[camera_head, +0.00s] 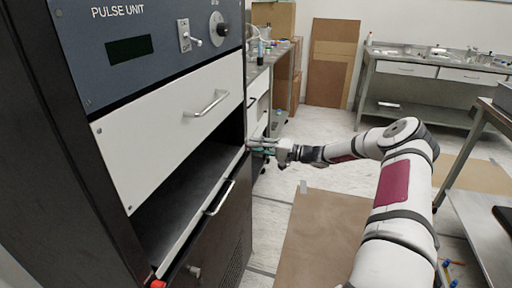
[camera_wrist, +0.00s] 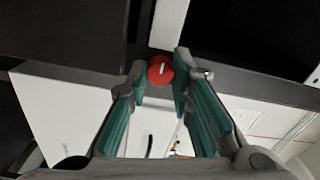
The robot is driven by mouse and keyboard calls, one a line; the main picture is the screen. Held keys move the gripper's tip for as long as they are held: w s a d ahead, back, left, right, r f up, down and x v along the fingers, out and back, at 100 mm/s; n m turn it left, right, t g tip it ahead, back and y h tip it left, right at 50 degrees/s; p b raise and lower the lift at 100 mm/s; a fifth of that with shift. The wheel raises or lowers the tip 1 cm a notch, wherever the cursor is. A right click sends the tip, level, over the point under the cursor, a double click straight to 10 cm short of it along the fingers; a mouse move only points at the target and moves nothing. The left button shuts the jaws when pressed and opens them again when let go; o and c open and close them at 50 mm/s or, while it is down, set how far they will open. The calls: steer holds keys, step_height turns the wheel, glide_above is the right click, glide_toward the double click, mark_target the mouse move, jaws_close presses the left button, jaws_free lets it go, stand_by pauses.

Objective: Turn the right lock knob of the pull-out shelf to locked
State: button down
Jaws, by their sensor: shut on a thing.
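The pull-out shelf (camera_head: 188,190) is a dark slab with a white front edge in the cabinet, below the upper white drawer. The right lock knob is hidden behind my gripper in the head view. In the wrist view the knob (camera_wrist: 154,77) is a red disc with a short white mark, which stands nearly upright in the picture. My gripper (camera_head: 262,147) is at the right end of the shelf front, and its two fingertips (camera_wrist: 160,68) are shut on the knob's two sides. The left lock knob (camera_head: 157,284) shows as a red spot at the bottom edge.
A shelf handle (camera_head: 220,198) sticks out left of my gripper, and a drawer handle (camera_head: 207,103) is above. The dark cabinet door (camera_head: 225,235) is below. A workbench (camera_head: 430,68) stands at the back. The floor right of the cabinet has a brown mat (camera_head: 322,230).

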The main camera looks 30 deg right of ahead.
steer(key=c, duration=1.4)
jaws_free()
